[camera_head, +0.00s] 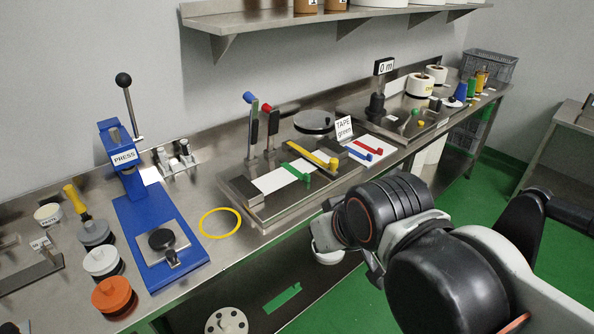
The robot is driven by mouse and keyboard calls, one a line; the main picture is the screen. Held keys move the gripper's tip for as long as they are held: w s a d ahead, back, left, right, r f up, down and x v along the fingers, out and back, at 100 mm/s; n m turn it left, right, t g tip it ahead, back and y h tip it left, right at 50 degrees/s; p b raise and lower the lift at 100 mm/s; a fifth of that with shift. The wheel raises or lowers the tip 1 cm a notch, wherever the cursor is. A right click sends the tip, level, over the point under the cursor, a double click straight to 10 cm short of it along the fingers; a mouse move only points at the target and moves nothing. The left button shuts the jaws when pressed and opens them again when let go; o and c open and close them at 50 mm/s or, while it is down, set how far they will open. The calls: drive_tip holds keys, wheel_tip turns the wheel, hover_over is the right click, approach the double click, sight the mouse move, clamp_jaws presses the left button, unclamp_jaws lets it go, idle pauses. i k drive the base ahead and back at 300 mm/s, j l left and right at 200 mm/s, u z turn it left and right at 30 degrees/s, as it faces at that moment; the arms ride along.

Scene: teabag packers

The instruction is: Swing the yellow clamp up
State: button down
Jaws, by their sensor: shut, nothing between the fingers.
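The yellow clamp (313,153) is a flat bar with a yellow knob at its near right end. It lies down across the right part of the metal fixture (265,212), over a white strip (275,180). A green clamp (293,171) lies down to its left. A blue-knobbed clamp (251,120) and a red-knobbed clamp (272,125) stand upright behind. My gripper (322,232) is by the front edge of the bench, below and apart from the yellow clamp. It is shut and empty; my wrist hides much of it.
A "TAPE green" sign (344,128) and a white card (371,149) with red and blue levers are right of the clamp. A blue press (150,215) and a yellow ring (220,222) are to the left. A wall shelf (300,22) hangs above.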

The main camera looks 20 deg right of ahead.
sight(332, 168)
drive_tip(key=i+l, duration=0.25)
drive_tip(key=l, duration=0.15)
drive_tip(key=i+l, duration=0.3)
drive_tip(key=l, duration=0.15)
drive_tip(key=i+l, duration=0.25)
drive_tip(key=l, duration=0.15)
